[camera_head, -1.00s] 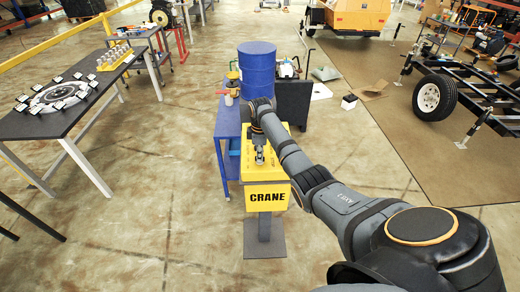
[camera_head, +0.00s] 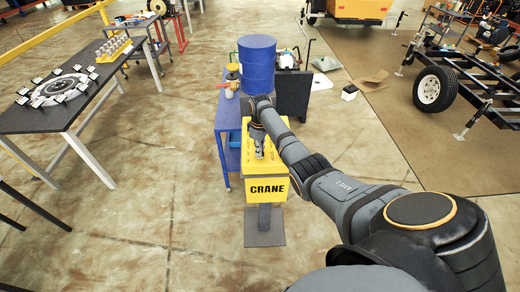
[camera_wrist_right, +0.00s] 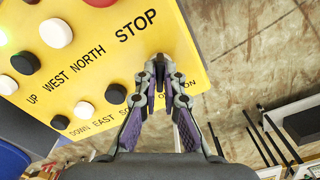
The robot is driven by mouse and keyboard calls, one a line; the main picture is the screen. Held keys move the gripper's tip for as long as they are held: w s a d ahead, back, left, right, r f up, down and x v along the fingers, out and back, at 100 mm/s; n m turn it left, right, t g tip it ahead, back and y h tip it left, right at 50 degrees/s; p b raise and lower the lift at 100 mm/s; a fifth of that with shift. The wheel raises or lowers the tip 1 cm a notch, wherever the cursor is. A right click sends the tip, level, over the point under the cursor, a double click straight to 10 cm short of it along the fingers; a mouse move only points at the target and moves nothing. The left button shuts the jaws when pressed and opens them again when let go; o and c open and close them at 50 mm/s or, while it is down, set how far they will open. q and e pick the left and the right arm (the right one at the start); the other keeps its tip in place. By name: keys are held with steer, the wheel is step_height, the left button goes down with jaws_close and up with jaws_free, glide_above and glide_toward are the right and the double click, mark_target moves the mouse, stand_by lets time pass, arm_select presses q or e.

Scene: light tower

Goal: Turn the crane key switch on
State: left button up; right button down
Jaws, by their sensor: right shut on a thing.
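The yellow crane control box (camera_head: 265,200) stands upright on a pedestal, with CRANE on its front. My right gripper (camera_head: 260,153) is at the box's button face. In the right wrist view, its fingertips (camera_wrist_right: 160,75) are shut close together at the yellow panel (camera_wrist_right: 110,62), below the word STOP and over the lettering that ends in ON. The key switch itself is hidden behind the fingers, which are shut on it as far as I can tell. Which way the key points cannot be seen. My left gripper is not in view.
Black and white buttons (camera_wrist_right: 56,33) lie left of the fingers, with a red one at the top edge. A blue cart (camera_head: 226,135) and blue barrel (camera_head: 257,62) stand behind the box. A dark table (camera_head: 70,100) is at the left. Floor between is clear.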

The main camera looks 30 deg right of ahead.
steer(key=c, duration=1.5)
jaws_free()
step_height(320, 180, up, 12)
steer(key=shift+r, duration=0.1)
